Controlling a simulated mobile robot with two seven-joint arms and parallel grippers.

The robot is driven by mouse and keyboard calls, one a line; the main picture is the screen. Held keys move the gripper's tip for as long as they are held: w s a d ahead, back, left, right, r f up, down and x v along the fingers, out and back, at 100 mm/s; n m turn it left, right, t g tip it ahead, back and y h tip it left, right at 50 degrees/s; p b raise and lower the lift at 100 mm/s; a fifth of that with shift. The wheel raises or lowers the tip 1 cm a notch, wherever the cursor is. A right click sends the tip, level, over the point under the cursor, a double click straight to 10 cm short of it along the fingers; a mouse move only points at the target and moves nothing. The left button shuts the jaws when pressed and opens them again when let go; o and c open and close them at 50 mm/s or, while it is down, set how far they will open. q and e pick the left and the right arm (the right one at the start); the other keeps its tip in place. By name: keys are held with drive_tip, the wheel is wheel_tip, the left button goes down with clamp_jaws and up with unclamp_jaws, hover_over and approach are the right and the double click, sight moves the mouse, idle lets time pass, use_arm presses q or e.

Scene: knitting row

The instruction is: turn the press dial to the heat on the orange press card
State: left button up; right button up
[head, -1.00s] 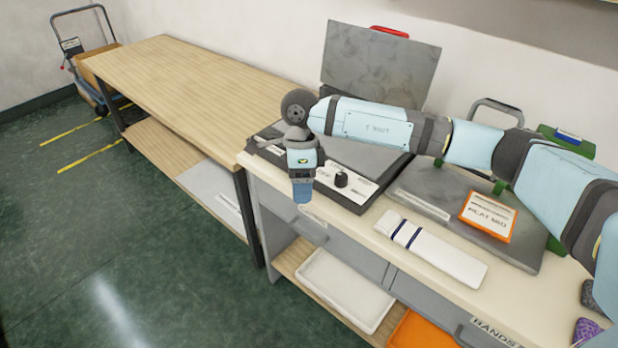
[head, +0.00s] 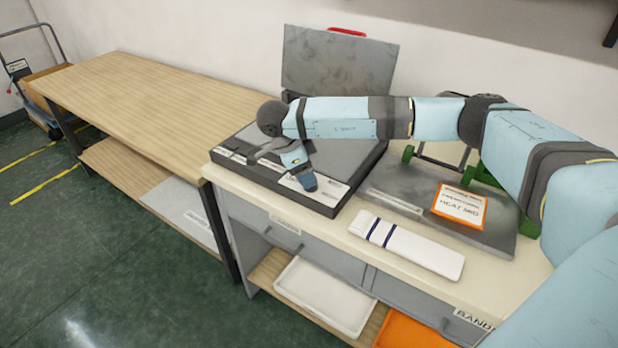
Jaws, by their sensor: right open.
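The press (head: 350,148) is a dark box with a grey plate and its lid (head: 338,65) raised at the back. Its front edge carries a white label panel (head: 328,190). My right gripper (head: 307,181) is open and tilted down over this panel. The dial is hidden behind the gripper, so I cannot tell its setting or whether the fingers touch it. The orange-edged press card (head: 460,206) lies on a grey board right of the press; its large line seems to read "HEAT MID". My left gripper is not in view.
A folded white cloth with dark stripes (head: 406,246) lies at the counter's front. The grey board (head: 392,186) lies behind it. A white tray (head: 322,298) and an orange tray (head: 410,332) sit below. The wooden table (head: 150,88) at left is bare.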

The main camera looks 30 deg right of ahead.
drive_tip(key=shift+x, duration=1.45)
drive_tip(key=shift+c, duration=0.3)
drive_tip(key=c, duration=0.8)
